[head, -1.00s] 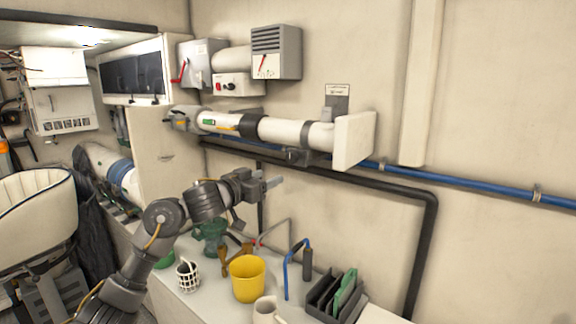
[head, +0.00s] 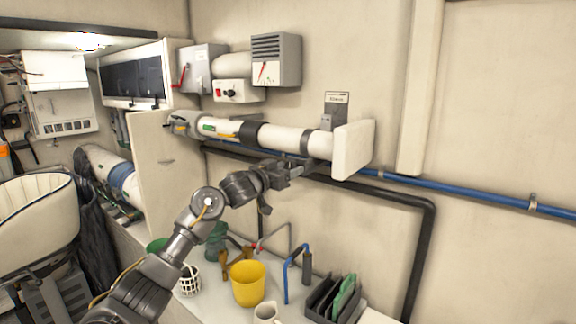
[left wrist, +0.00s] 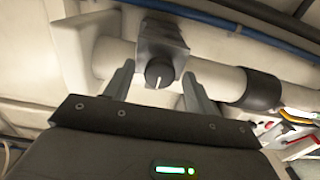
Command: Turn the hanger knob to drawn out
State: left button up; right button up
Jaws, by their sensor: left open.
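The hanger knob (left wrist: 158,72) is a round black knob with a white pointer line, on a grey block (left wrist: 161,42) under a white tube (left wrist: 215,76). In the left wrist view its line points down toward my gripper. My left gripper (left wrist: 158,80) is open, with one finger on each side of the knob and visible gaps, so no contact shows. In the head view the left gripper (head: 298,171) is just below the right end of the white tube (head: 285,138); it hides the knob there. My right gripper is not in view.
A white end panel (head: 352,150) closes the tube's right end. A blue pipe (head: 450,192) and a black pipe (head: 428,235) run along the wall. A yellow bucket (head: 247,283), a dark rack (head: 328,300) and other items stand on the counter below.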

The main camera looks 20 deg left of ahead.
pick_arm(q)
jog(key=shift+w+d, duration=0.1)
jog(key=shift+w, duration=0.2)
jog(key=shift+c, duration=0.2)
jog(key=c, duration=0.9)
